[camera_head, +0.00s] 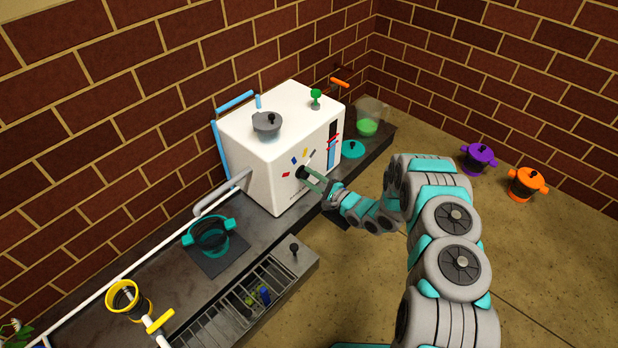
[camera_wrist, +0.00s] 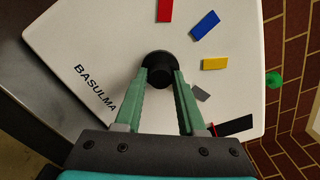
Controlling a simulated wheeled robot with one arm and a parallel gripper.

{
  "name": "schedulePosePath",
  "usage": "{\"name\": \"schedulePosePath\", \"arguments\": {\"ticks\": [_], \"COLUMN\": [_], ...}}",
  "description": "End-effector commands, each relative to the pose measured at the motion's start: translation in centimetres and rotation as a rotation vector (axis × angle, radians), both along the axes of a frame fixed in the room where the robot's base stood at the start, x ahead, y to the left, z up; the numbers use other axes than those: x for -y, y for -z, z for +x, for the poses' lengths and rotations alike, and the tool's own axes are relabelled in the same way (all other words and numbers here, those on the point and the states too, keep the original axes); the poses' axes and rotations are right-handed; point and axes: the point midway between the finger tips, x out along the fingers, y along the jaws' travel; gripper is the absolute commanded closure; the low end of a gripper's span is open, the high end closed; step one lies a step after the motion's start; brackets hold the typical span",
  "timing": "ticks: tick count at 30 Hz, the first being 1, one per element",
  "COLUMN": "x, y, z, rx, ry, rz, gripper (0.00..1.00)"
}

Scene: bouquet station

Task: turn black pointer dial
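The black dial (camera_wrist: 159,70) sits on the front face of a white box-shaped machine (camera_head: 262,165), below an arc of coloured marks. My gripper (camera_wrist: 161,76) reaches this face, with one green finger on each side of the dial's knob. The fingers are apart by about the knob's width; I cannot tell whether they press on it. The dial's pointer mark is not discernible. In the head view the dial (camera_head: 301,173) is partly covered by my gripper. The red (camera_wrist: 165,10), blue (camera_wrist: 205,25), yellow (camera_wrist: 215,63) and grey (camera_wrist: 202,92) marks lie above and right of it.
A grey pot (camera_head: 267,125) and a green knob (camera_head: 316,97) are on the machine's top. Purple (camera_head: 478,158) and orange (camera_head: 526,183) pots stand at the right.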

Motion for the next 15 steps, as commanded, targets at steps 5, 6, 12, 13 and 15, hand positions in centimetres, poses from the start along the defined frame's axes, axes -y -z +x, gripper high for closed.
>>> {"name": "schedulePosePath", "arguments": {"ticks": [5, 6, 12, 13, 15], "x": [-0.06, -0.06, -0.10, -0.07, 0.13], "y": [-0.02, -0.02, -0.06, -0.05, -0.03], "z": [-0.04, -0.05, -0.07, -0.08, -0.19], "rx": [0.001, 0.001, 0.002, 0.002, 0.001], "ry": [-0.002, -0.002, -0.003, -0.003, -0.003], "rz": [0.001, 0.001, 0.001, 0.001, 0.001], "gripper": [0.40, 0.35, 0.35, 0.35, 0.35]}}
